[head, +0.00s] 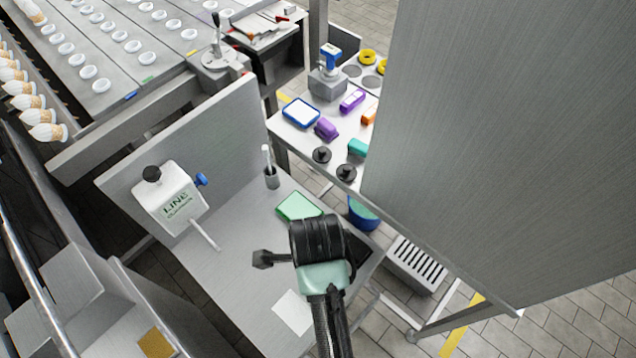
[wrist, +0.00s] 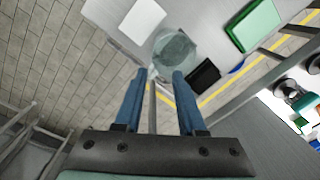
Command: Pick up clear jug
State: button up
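The clear jug (wrist: 175,48) shows in the wrist view as a round, see-through grey-green vessel near the edge of a grey metal table (wrist: 205,22). My gripper (wrist: 160,73) is open, with two blue fingers spread apart and nothing between them. The jug lies just beyond the fingertips, slightly right of the middle of the gap; I cannot tell the exact distance. In the head view my black wrist (head: 318,240) is over the table's near right part and its fingers are hidden. I cannot make out the jug there.
A green box (head: 298,206), a white sheet (head: 293,312) and a black flat item (wrist: 203,77) lie around the jug. A white LINE container (head: 168,196) and a grey cup with a brush (head: 271,178) stand further back. A large grey panel (head: 500,130) rises on the right.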

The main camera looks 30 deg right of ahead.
jog(key=f, duration=0.4)
jog(key=s+f, duration=0.1)
jog(key=f, duration=0.1)
jog(key=shift+a+f, duration=0.1)
jog(key=shift+f, duration=0.3)
jog(key=shift+w+a+f+p, duration=0.1)
jog(key=shift+f+p, duration=0.15)
jog(key=shift+f, duration=1.3)
jog(key=shift+w+f+p, duration=0.1)
jog(key=shift+f+p, duration=0.15)
jog(key=shift+f, duration=1.25)
grip_shut()
